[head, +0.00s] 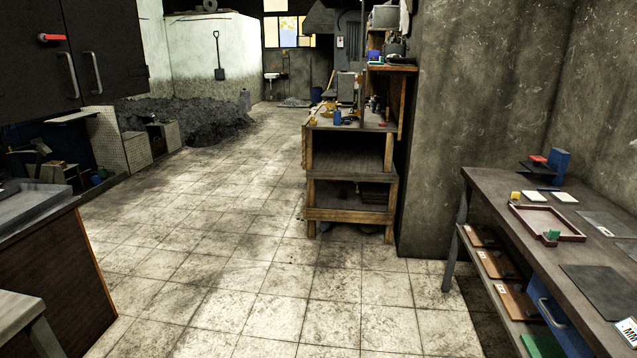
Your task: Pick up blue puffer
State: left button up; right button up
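A small blue object (337,117) stands on top of the wooden workbench (349,214) in the middle distance. It may be the blue puffer, but it is too small to tell its shape. Another blue item (374,56) sits higher up on a shelf behind that bench, also too small to make out. Neither of my grippers is in view.
A long table (483,184) with a red-brown tray frame (573,238) and a blue drawer (550,305) stands at the right. A concrete pillar (470,120) is beside the workbench. Dark cabinets (110,30) are at the left. The tiled floor (210,230) between is clear.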

aim_at(336, 113)
jog(key=i+u, duration=0.1)
jog(key=i, duration=3.75)
jog(key=i+j+z, duration=0.15)
jog(key=i, duration=1.05)
jog(key=i+j+z, duration=0.1)
jog(key=i+z, duration=0.15)
jog(key=i+j+z, duration=0.2)
jog(key=i, duration=0.3)
jog(key=i+j+z, duration=0.25)
jog(key=i+l, duration=0.1)
